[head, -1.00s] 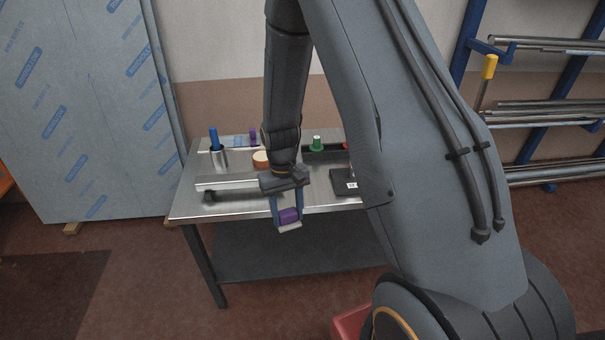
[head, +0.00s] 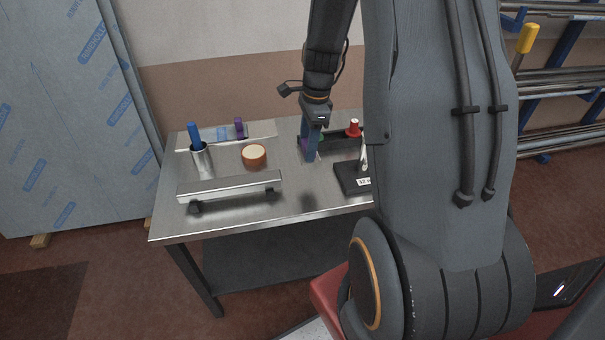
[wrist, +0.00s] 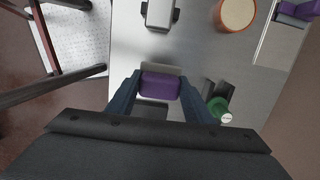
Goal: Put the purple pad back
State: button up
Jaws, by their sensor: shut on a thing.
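My gripper (head: 310,152) hangs above the right half of the steel table (head: 228,222), in front of a dark rack. It is shut on the purple pad (wrist: 160,86), which sits between its two blue fingers in the wrist view, with a grey part along its far edge. In the head view the fingers hide most of the pad. Another purple piece (head: 239,127) stands on the light strip (head: 262,131) at the back of the table, right of a flat blue piece (head: 222,133).
The dark rack (head: 340,142) carries a green knob (wrist: 219,108) and a red knob (head: 354,127). A black stand (head: 351,181) is at the right. A metal bar on feet (head: 228,185), an orange-rimmed round item (head: 254,155) and a blue-topped holder (head: 200,158) stand left. The table's middle is clear.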

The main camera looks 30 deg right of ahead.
notch_tip(320, 180, down, 10)
jog(key=shift+r+p, duration=0.15)
jog(key=shift+p, duration=0.7)
jog(key=o, duration=1)
